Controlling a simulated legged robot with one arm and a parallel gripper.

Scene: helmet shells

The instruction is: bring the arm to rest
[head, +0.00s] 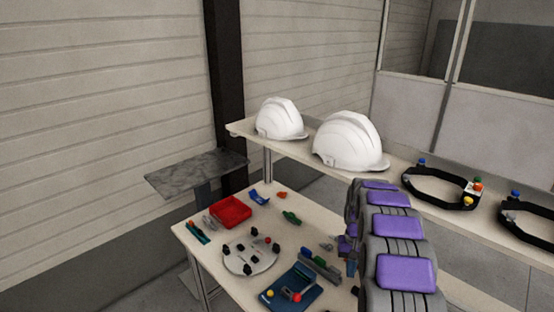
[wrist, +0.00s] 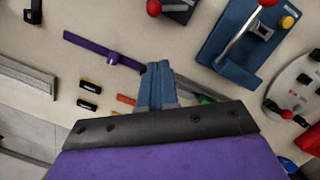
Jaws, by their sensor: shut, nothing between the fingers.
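My arm (head: 400,228), grey with purple pads, reaches over the right side of the near workbench (head: 185,232) in the head view. Its end is mostly hidden behind its own links there. In the wrist view my gripper (wrist: 158,68) shows as two blue-grey fingers pressed together, shut and empty. It points over the pale bench top, close to a purple strap-like piece (wrist: 100,50) and an orange piece (wrist: 126,100). How high it is above the bench I cannot tell.
Two white helmet shells (head: 280,119) (head: 348,142) and dark ring bands (head: 440,188) sit on the back shelf. The near bench holds a red tray (head: 231,212), a round plate (head: 250,254) and a blue fixture (head: 292,289). A small grey table (head: 196,172) stands left.

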